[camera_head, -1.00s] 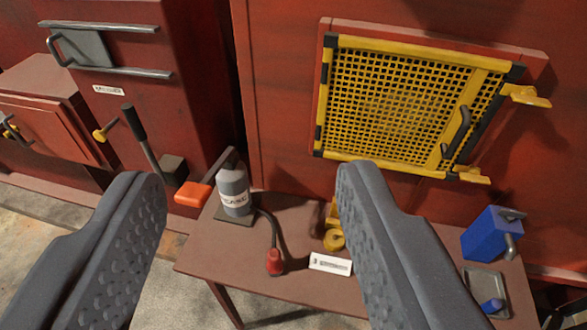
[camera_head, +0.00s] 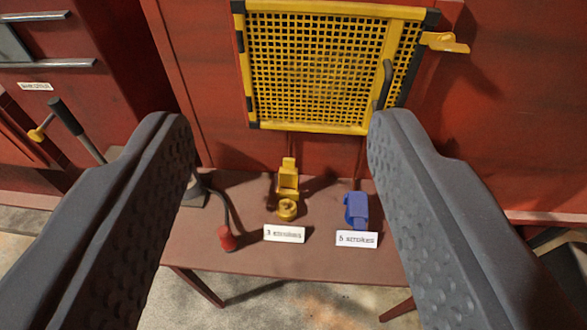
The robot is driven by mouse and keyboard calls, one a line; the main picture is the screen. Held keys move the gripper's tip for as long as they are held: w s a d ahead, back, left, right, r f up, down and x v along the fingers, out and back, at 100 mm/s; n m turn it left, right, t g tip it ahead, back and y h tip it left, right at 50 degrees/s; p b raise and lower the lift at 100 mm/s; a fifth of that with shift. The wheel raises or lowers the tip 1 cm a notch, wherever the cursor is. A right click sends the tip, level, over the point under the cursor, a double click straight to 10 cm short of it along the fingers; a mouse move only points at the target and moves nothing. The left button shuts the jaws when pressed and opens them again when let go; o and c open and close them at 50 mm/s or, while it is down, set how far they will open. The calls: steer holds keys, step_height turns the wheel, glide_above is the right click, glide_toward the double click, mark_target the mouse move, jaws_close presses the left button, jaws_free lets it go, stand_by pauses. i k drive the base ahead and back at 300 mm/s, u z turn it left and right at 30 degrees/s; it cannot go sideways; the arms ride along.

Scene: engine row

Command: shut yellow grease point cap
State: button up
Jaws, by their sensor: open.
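The yellow grease point (camera_head: 287,209) stands on the brown table, near the middle of the view. Its yellow cap (camera_head: 288,176) stands up behind the round fitting, so it looks open. A white label reading "3 strokes" (camera_head: 284,234) is in front of it. My gripper (camera_head: 280,125) is open and empty, with one grey finger on each side of the view. The grease point shows in the gap between the fingers, beyond them, and nothing touches it.
A blue grease point (camera_head: 356,209) with a "5 strokes" label (camera_head: 357,239) is to the right. A red-ended hose (camera_head: 227,238) lies to the left. A yellow mesh guard (camera_head: 315,70) with a handle is on the red wall above. The table (camera_head: 320,262) is clear in front of the labels.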

mark_target(288, 176)
steer(key=k, duration=1.2)
steer(key=u, duration=0.3)
steer(key=i, duration=1.7)
steer(key=z, duration=0.5)
